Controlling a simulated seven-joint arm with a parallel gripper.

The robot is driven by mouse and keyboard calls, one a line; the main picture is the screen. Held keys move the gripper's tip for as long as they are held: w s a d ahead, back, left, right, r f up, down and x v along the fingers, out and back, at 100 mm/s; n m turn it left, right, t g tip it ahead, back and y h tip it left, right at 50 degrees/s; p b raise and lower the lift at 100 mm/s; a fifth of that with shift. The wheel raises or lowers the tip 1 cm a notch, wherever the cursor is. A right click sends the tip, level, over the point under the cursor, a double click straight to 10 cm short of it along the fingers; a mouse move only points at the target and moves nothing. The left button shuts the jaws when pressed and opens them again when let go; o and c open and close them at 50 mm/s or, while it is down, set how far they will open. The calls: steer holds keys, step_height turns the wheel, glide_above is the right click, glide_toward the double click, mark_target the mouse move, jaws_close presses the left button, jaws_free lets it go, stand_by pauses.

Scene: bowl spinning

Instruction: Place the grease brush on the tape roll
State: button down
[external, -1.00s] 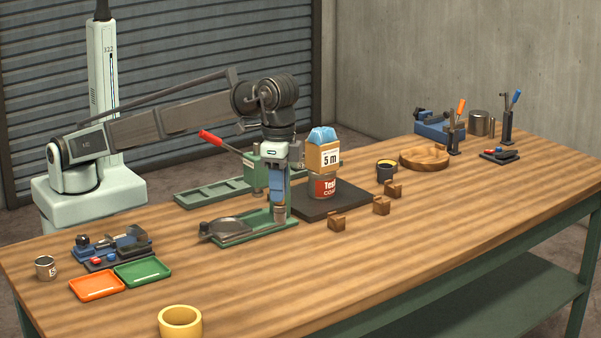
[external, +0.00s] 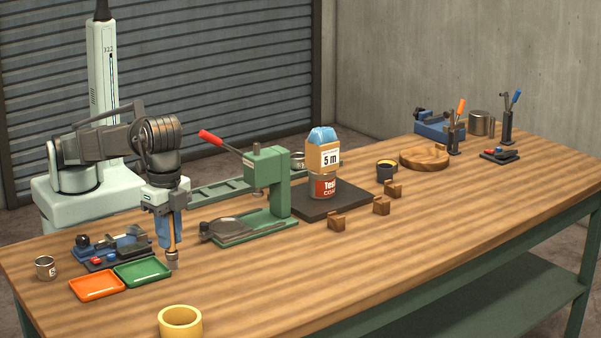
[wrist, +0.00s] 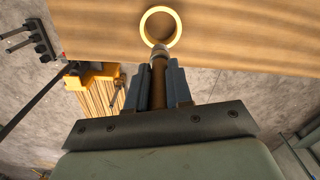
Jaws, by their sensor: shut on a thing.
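The grease brush (external: 172,258) is held upright in my gripper (external: 170,232), with its brush end pointing down just right of the green tray. My gripper is shut on its brown handle, which also shows between the fingers in the wrist view (wrist: 158,82). The yellow tape roll (external: 181,331) lies flat near the front edge of the table, below the brush in the picture and apart from it. In the wrist view the tape roll (wrist: 143,27) shows as a ring just beyond the brush tip.
A green tray (external: 142,272) and an orange tray (external: 97,286) lie left of the brush. A green press (external: 270,190) with a red-tipped lever stands to the right. A small metal cup (external: 45,268) stands at far left. The table around the tape roll is clear.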

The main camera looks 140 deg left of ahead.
step_height(320, 180, down, 12)
steer(key=shift+a+r, duration=0.1)
steer(key=shift+r, duration=0.15)
stand_by(0.4)
steer(key=shift+f, duration=0.1)
steer(key=c, duration=1)
jaws_free()
step_height(320, 180, up, 12)
steer(key=shift+r, duration=0.15)
